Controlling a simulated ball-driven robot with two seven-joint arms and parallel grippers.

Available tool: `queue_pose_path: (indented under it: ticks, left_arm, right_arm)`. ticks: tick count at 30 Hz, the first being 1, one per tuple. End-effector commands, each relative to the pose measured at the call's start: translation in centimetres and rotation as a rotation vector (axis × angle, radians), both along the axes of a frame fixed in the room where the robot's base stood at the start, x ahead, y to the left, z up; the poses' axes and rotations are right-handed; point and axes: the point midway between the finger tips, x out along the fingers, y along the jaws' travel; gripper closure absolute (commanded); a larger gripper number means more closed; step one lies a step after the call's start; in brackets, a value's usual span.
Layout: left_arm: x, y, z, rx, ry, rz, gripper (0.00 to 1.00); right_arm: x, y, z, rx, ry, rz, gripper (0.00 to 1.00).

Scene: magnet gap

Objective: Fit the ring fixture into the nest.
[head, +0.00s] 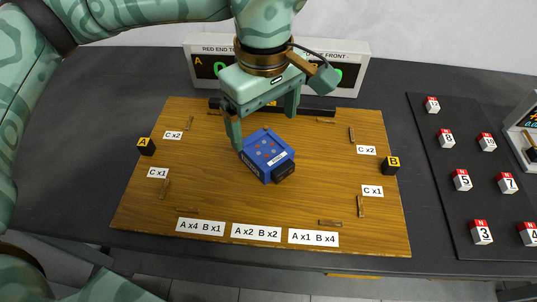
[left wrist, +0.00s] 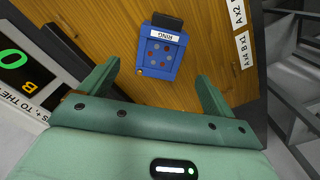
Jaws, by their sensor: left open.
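The ring fixture (head: 267,154) is a blue block with red and grey dots on top and a black part at one end. It sits turned at an angle on the wooden board, near its middle. In the left wrist view the ring fixture (left wrist: 162,52) shows a white RING label. My left gripper (head: 263,128) is open above it, at its far side in the head view. In the left wrist view the left gripper (left wrist: 157,74) has its fingers apart, with the fixture beyond them. I cannot tell which part is the nest. My right gripper is out of view.
The wooden board (head: 215,190) carries small brass strips and white labels. A black bar (head: 318,112) lies at its back edge. Black cubes A (head: 146,146) and B (head: 391,165) stand at its sides. A dark mat (head: 455,215) at right holds several numbered magnets. A display (head: 356,68) stands behind.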

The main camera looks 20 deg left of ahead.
Motion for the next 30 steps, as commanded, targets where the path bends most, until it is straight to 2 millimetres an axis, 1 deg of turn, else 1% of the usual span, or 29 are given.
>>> queue_pose_path:
  ticks: [1,3,8,12,15,18,25,26,27,29,30]
  left_arm:
    - [0.0,0.0,-1.5,-0.001,0.006,-0.001,0.11]
    - [0.0,0.0,-2.2,0.0,0.004,0.0,0.11]
    - [0.0,0.0,-3.3,-0.001,0.002,0.0,0.11]
    - [0.2,0.0,-6.0,-0.001,0.008,0.0,0.11]
    - [0.1,0.0,-7.4,0.0,0.006,-0.001,0.11]
    - [0.1,0.0,-8.1,0.0,0.004,0.0,0.11]
    - [0.0,0.0,-7.9,0.0,-0.002,0.0,0.11]
    - [0.0,0.0,-7.9,0.0,-0.001,0.0,0.16]
    - [0.0,0.0,-7.9,0.0,-0.001,0.0,0.28]
    - [0.0,0.0,-7.9,0.0,-0.001,0.0,0.44]
    - [0.0,0.0,-7.9,0.0,-0.001,0.0,0.55]
  right_arm:
    - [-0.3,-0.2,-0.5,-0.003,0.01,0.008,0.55]
    - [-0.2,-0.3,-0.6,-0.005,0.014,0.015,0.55]
    - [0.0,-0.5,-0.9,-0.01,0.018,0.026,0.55]
    - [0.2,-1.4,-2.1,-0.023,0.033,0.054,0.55]
    - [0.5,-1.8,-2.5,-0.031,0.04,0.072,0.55]
    - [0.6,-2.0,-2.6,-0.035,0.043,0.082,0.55]
    - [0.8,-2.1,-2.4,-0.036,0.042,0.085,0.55]
    - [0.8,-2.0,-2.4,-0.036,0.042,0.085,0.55]
    - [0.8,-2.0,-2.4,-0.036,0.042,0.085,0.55]
    - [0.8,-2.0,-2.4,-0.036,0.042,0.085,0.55]
    - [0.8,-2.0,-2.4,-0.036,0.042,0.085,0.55]
